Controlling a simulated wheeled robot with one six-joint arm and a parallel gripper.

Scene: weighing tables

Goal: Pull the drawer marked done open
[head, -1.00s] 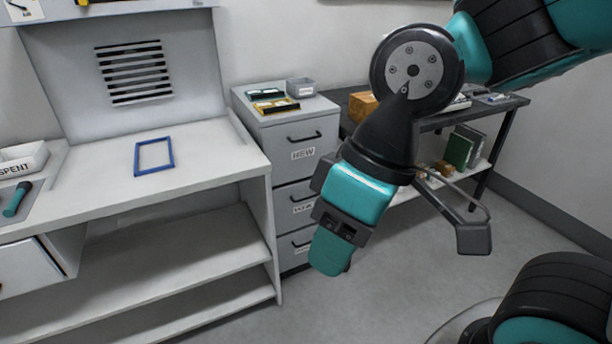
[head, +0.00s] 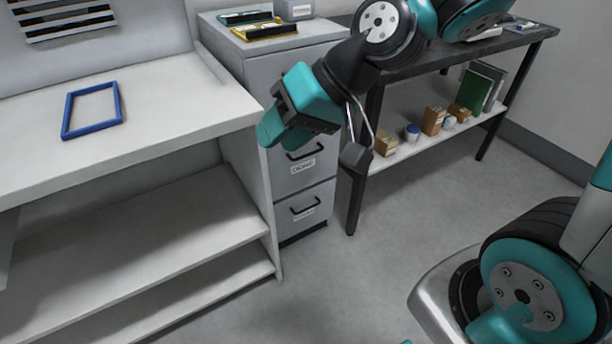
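The drawer marked DONE (head: 303,172) is the middle drawer of the grey cabinet (head: 290,47). It looks shut, and its dark bar handle (head: 305,151) shows above the label. My gripper (head: 272,131) is in front of the upper part of the cabinet, to the upper left of that handle in the picture. It hides most of the top drawer. I see no contact with the DONE handle. The gripper's fingers are not clear enough from this side to tell whether they are apart. No held thing shows.
A white bench (head: 165,82) with a blue frame (head: 92,110) stands left of the cabinet. Below the DONE drawer is another shut drawer (head: 304,212). A dark table (head: 495,45) with a lower shelf of boxes and binders stands right. The floor in front is clear.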

